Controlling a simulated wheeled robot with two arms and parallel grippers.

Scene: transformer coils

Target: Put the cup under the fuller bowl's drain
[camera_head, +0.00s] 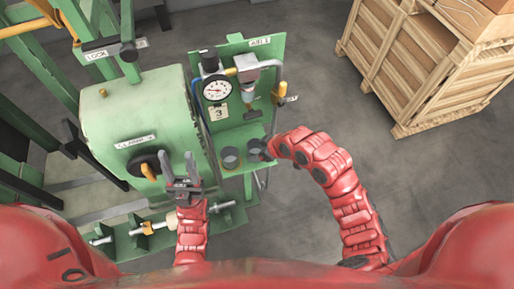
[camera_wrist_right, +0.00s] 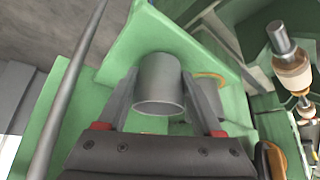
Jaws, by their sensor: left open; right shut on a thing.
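A grey cup (camera_wrist_right: 158,82) is between the fingers of my right gripper (camera_wrist_right: 160,85) in the right wrist view. In the head view my right gripper (camera_head: 266,150) is at the right end of a small green shelf (camera_head: 239,134), at a dark grey cup (camera_head: 255,149). Another grey round cup or holder (camera_head: 231,157) is just left of it. Above the shelf are a grey metal bowl-like fitting (camera_head: 248,72) and a dark-topped unit (camera_head: 209,62) behind a gauge. Their fill levels and drains cannot be made out. My left gripper (camera_head: 178,160) is open and empty.
A round gauge (camera_head: 216,88) and a "3" plate (camera_head: 219,112) are on the green panel. A large green cylinder (camera_head: 135,118) stands left of the shelf. A wooden crate (camera_head: 425,60) is at upper right. Grey floor (camera_head: 335,130) lies clear right of the panel.

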